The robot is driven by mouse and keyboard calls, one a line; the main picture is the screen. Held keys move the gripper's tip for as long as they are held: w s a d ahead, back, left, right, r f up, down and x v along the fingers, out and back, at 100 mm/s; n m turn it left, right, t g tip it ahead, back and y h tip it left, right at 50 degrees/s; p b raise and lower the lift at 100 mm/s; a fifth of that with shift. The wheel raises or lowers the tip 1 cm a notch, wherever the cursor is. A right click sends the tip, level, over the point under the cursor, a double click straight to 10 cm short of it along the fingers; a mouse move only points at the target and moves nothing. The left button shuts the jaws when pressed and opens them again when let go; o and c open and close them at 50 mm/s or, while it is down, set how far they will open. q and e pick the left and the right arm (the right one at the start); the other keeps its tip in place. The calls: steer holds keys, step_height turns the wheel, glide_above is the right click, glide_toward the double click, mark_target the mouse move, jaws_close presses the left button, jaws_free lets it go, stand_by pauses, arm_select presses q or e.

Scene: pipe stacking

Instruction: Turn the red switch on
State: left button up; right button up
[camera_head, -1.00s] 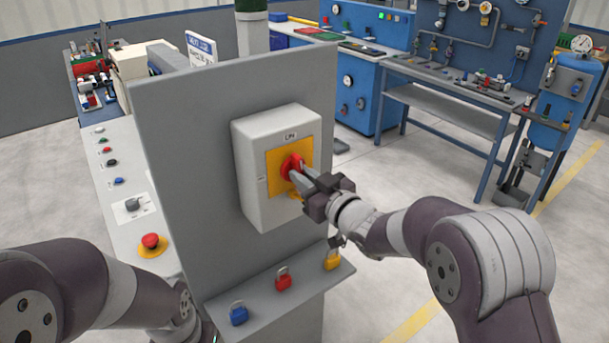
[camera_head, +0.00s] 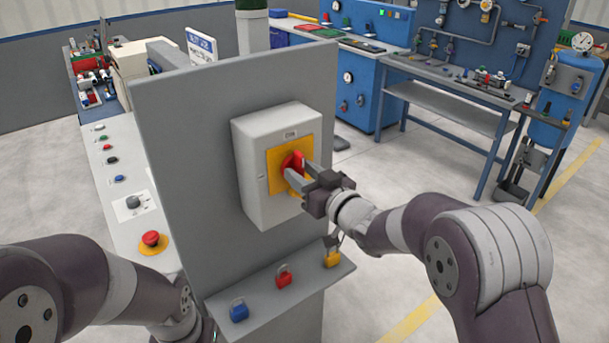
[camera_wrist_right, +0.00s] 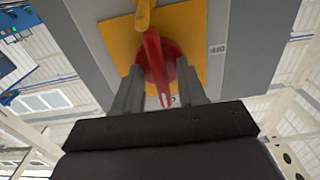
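The red switch (camera_head: 292,162) is a rotary knob on a yellow plate (camera_head: 275,178), on the front of a light grey box (camera_head: 250,190). My right gripper (camera_head: 302,177) is at the switch, its two fingers spread apart. In the right wrist view the red handle (camera_wrist_right: 155,65) stands between the two fingertips (camera_wrist_right: 160,85), with narrow gaps beside it.
The box hangs on a grey upright panel (camera_head: 190,150). A ledge below carries a blue padlock (camera_head: 238,312), a red padlock (camera_head: 284,277) and a yellow padlock (camera_head: 332,258). A button console (camera_head: 135,225) stands left; a blue workbench (camera_head: 450,105) stands behind.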

steer(key=shift+f, duration=0.1)
steer(key=shift+s+d, duration=0.2)
steer(key=shift+s, duration=0.05)
steer(key=b+v, duration=0.2)
steer(key=v, duration=1)
steer(key=shift+b, duration=0.3)
